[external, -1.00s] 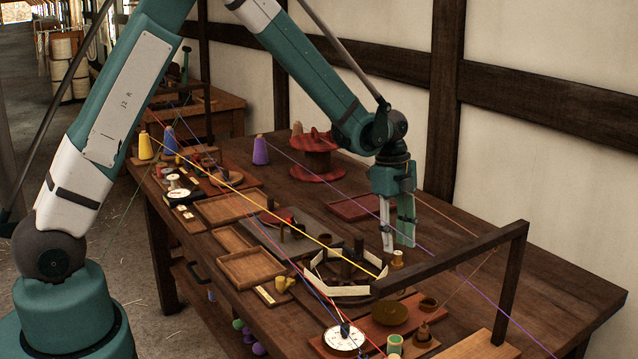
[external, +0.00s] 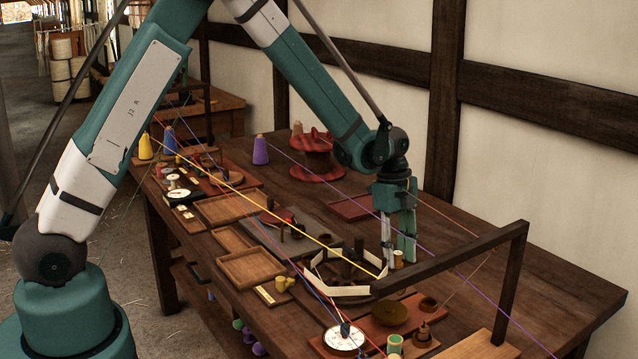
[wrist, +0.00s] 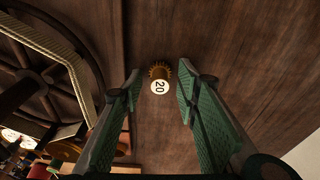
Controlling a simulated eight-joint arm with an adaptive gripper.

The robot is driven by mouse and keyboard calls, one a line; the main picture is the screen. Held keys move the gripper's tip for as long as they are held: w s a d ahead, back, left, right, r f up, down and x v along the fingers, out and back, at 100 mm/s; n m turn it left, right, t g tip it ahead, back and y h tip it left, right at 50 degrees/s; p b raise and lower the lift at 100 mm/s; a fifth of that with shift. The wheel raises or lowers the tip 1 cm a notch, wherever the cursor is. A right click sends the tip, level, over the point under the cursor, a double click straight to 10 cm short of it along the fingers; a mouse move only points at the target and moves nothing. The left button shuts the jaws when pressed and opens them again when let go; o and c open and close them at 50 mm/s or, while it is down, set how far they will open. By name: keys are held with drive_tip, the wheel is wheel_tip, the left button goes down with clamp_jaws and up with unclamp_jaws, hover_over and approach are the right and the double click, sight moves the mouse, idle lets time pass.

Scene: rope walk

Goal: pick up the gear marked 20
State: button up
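The gear marked 20 (wrist: 160,72) shows in the wrist view as a small brown toothed piece with a white round face bearing the number. It stands on the dark wooden table. My gripper (wrist: 159,83) is open, with one green-padded finger on each side of the gear and a gap to both. In the external view my gripper (external: 396,264) points down close to the table. A small tan piece (external: 398,258) shows at its fingers there and appears to be the gear, though its number cannot be read.
A dark ring with pale upright walls (external: 338,290) stands left of my gripper; it also shows in the wrist view (wrist: 60,42). A dark wooden frame (external: 450,258) and stretched coloured yarns cross nearby. Bare table lies behind my gripper.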

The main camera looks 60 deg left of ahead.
sight(398, 253)
drive_tip(key=c, duration=1)
drive_tip(key=shift+r, duration=0.1)
drive_tip(key=shift+r+p, duration=0.6)
drive_tip(key=shift+r, duration=4.35)
